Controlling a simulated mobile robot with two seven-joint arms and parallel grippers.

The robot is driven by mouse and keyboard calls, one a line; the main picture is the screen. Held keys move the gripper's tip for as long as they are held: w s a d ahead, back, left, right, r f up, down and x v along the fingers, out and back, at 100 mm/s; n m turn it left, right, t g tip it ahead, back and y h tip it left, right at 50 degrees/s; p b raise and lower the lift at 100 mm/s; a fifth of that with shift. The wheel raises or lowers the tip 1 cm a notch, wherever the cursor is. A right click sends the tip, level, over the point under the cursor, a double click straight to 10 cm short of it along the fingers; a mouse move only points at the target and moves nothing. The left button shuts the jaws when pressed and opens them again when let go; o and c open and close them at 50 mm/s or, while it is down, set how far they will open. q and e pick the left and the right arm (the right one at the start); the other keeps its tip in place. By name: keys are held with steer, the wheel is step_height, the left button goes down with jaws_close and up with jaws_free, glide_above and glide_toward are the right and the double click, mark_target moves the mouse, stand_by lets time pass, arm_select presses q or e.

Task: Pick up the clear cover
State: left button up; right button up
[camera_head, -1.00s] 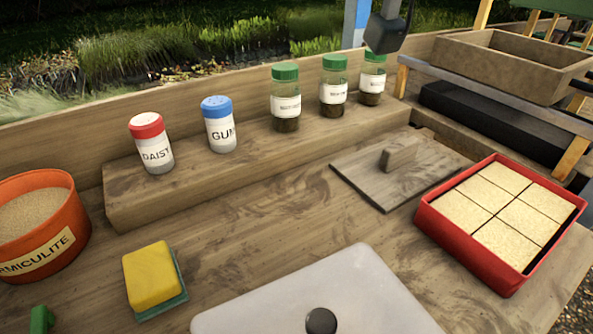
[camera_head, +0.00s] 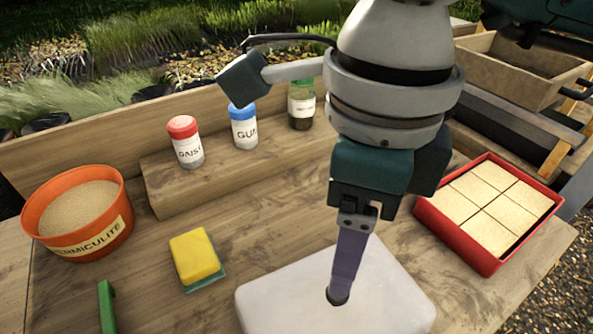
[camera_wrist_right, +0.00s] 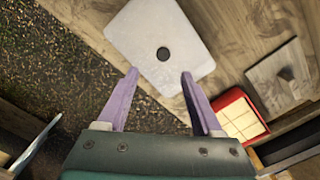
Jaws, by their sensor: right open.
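The clear cover (camera_head: 275,295) is a flat, whitish, rounded square lying on the bench at the front middle in the head view. In the right wrist view the cover (camera_wrist_right: 125,25) shows its round dark knob (camera_wrist_right: 163,53) at its middle. My right gripper (camera_head: 340,293) points down over the cover, its fingers hiding most of the knob in the head view. In the right wrist view the gripper (camera_wrist_right: 160,73) is open, with the knob just beyond the gap between its fingertips. I cannot tell how high the tips are. My left gripper is not in view.
A red tray (camera_head: 463,250) of pale blocks stands right of the cover. A yellow sponge (camera_head: 194,255) and an orange vermiculite tub (camera_head: 110,205) are to the left. Red-capped and blue-capped shakers (camera_head: 243,130) stand on the rear step.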

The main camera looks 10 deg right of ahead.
glide_toward(334, 308)
steer(key=shift+w+d+f, duration=0.2)
steer(key=shift+w+a+f+p, duration=0.1)
steer(key=shift+f+p, duration=0.1)
steer(key=shift+f, duration=1.1)
steer(key=shift+w+f+p, duration=0.1)
steer(key=shift+f+p, duration=0.1)
steer(key=shift+f, duration=1.15)
jaws_close()
